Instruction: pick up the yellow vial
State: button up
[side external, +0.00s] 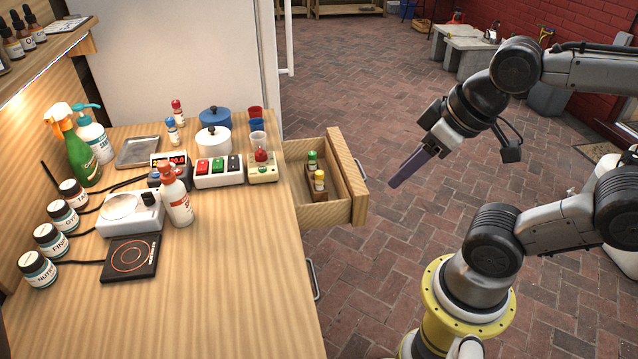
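The yellow vial (319,180) has a yellow cap and stands upright in the open wooden drawer (347,211), near its front. It appears to sit in a small brown wooden holder (317,196). A green-capped vial (312,160) stands just behind it. My gripper (396,182) is in the air to the right of the drawer, apart from the vial, with its long purple-grey fingers pointing down and left. The fingers overlap from this side, so the gap between them does not show. Nothing is seen held at their tips.
The drawer's front panel (359,190) stands between my gripper and the vials. The bench's front right is bare.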

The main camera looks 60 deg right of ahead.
jog(key=o, duration=0.3)
jog(key=shift+o, duration=0.2)
